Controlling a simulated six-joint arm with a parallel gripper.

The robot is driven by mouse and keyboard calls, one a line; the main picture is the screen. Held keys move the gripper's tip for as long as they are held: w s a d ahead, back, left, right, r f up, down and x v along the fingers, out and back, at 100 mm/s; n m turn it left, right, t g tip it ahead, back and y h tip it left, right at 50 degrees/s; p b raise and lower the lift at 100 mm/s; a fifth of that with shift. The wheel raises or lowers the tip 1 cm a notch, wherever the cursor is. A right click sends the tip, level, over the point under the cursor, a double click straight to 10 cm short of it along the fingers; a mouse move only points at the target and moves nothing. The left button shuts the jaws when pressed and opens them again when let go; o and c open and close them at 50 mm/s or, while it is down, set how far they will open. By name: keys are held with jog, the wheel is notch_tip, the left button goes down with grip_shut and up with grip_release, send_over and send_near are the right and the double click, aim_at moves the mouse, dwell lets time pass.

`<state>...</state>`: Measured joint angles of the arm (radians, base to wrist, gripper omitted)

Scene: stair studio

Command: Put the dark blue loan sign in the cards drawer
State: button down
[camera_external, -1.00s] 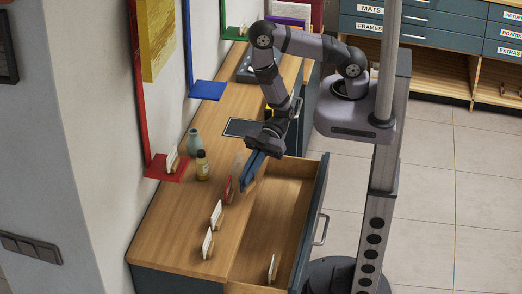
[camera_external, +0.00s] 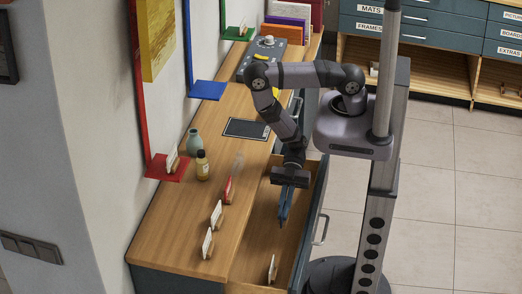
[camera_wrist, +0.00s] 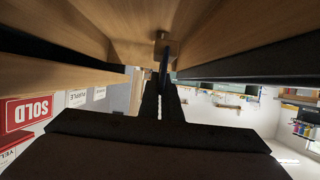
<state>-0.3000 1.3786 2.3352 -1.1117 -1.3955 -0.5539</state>
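The dark blue sign (camera_external: 286,205) hangs below my gripper (camera_external: 289,184) in the external view, nearly upright and seen almost edge-on. My gripper is shut on it. The sign is over or within the open cards drawer (camera_external: 262,222); I cannot tell whether it touches the drawer floor. In the wrist view my gripper (camera_wrist: 163,105) points toward the drawer's wooden inside, with a thin edge of the sign (camera_wrist: 164,68) between the fingers and a small wooden block (camera_wrist: 166,44) at its far end. The sign's face and lettering are hidden.
A white card (camera_external: 272,268) stands at the drawer's near end. On the counter (camera_external: 170,235) stand a red sign (camera_external: 228,190), two white cards (camera_external: 216,214), a bottle (camera_external: 202,166) and a vase (camera_external: 194,142). The drawer's dark front (camera_external: 311,222) rises on the right.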

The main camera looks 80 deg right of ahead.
aim_at(283, 224)
jog(key=shift+f+b, duration=2.85)
jog(key=shift+f, duration=0.5)
jog(key=shift+f+b, duration=0.45)
jog(key=shift+f, duration=0.1)
jog(key=c, duration=1.9)
grip_release()
jog(key=shift+d, duration=0.15)
jog(key=shift+b+v, duration=0.5)
jog(key=shift+v, duration=2.35)
jog(key=shift+d+r, duration=0.3)
jog(key=shift+d, duration=0.3)
